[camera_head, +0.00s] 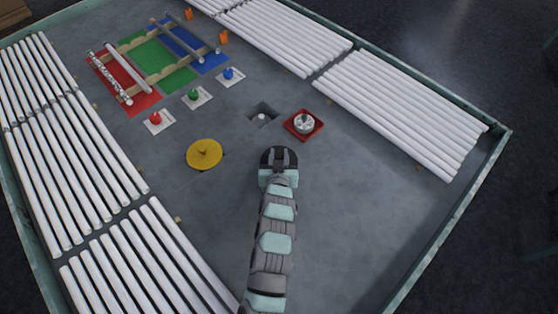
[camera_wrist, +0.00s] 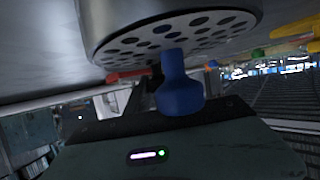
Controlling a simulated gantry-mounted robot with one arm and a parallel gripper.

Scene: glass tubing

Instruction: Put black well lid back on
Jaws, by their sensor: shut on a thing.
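The lid is apart from this opening. Lid height above the table is hard to tell. In the wrist view I cannot make out the lid clearly.
A silver round piece on a red square base (camera_head: 291,126) stands right of the opening. A yellow lid (camera_head: 204,154) lies to the left. Red (camera_head: 155,118), green (camera_head: 194,93) and blue (camera_head: 228,74) buttons are farther back. White tubes (camera_head: 400,112) line the sides. Table right of my arm is clear.

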